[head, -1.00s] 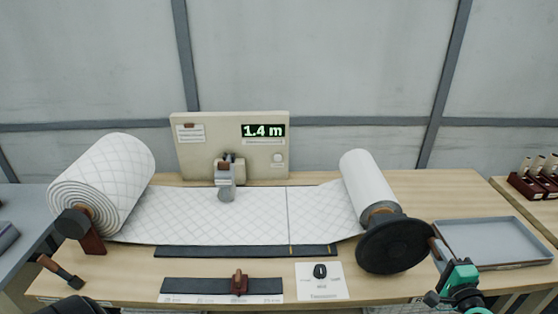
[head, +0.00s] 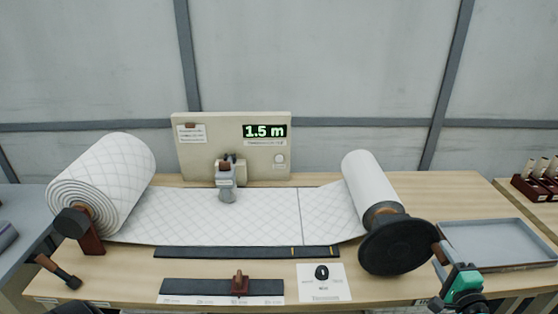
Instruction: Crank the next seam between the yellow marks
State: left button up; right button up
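White quilted wadding (head: 250,215) runs from the full roll (head: 105,185) at left to the take-up roll (head: 368,182) at right. A dark seam line (head: 300,217) crosses it. A black strip (head: 220,253) in front carries two yellow marks, a left one (head: 292,252) and a right one (head: 333,252). The seam's front end lies between them, nearer the left mark. My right gripper (head: 441,262) is at the brown crank handle (head: 438,248) beside the black disc (head: 398,245) and appears shut on it.
The display (head: 264,131) reads 1.5 m. A black bar with a brown slider (head: 240,283) and a white card (head: 323,284) lie in front. A grey tray (head: 497,244) is at right.

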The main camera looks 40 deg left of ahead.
jog(key=shift+s, duration=0.1)
dwell(0.3)
jog(key=p+v, duration=0.1)
jog(key=v, duration=0.4)
jog(key=p+v, duration=0.1)
jog(key=v, duration=0.4)
dwell(0.6)
